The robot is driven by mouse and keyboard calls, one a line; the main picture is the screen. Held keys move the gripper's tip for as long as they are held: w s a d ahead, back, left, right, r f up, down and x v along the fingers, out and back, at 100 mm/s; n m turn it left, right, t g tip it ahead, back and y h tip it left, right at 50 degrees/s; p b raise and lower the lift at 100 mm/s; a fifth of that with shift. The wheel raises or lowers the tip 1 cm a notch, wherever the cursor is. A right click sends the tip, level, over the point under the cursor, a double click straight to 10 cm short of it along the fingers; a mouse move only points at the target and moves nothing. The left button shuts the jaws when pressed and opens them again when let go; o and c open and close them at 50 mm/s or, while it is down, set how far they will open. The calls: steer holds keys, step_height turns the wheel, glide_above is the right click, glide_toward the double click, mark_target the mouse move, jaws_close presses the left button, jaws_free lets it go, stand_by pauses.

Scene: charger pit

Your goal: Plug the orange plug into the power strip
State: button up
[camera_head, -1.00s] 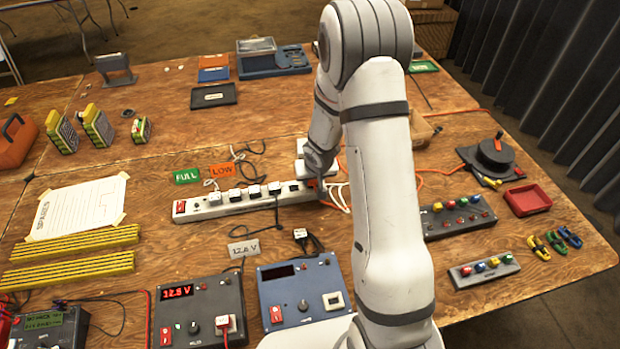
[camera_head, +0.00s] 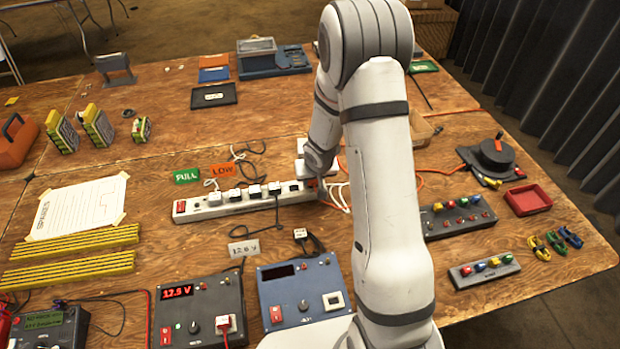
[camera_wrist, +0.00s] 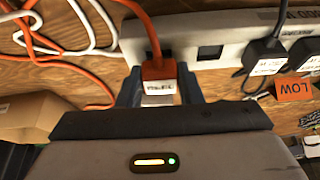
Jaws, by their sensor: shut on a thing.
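The orange plug (camera_wrist: 158,72) shows in the wrist view, with a white label on its face and its orange cord leading up over the strip. My gripper (camera_wrist: 160,88) is shut on it, one dark finger on each side. The white power strip (camera_wrist: 220,48) lies just beyond, with an open socket visible right of the plug. I cannot tell whether the prongs are in a socket.
Black plugs (camera_wrist: 265,54) crowd the strip right of my gripper in the wrist view. White and orange cables lie at upper left, near a cardboard box (camera_wrist: 30,115). An orange LOW tag (camera_head: 222,170) and green FULL tag (camera_head: 187,176) sit behind the strip.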

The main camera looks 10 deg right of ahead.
steer(key=shift+f+b, duration=0.5)
stand_by(0.9)
steer(key=o, duration=1.1)
steer(key=o, duration=0.3)
steer(key=shift+r, duration=0.15)
step_height(320, 180, up, 7)
steer(key=p, duration=0.7)
steer(key=shift+r+p, duration=0.15)
steer(key=shift+p, duration=0.15)
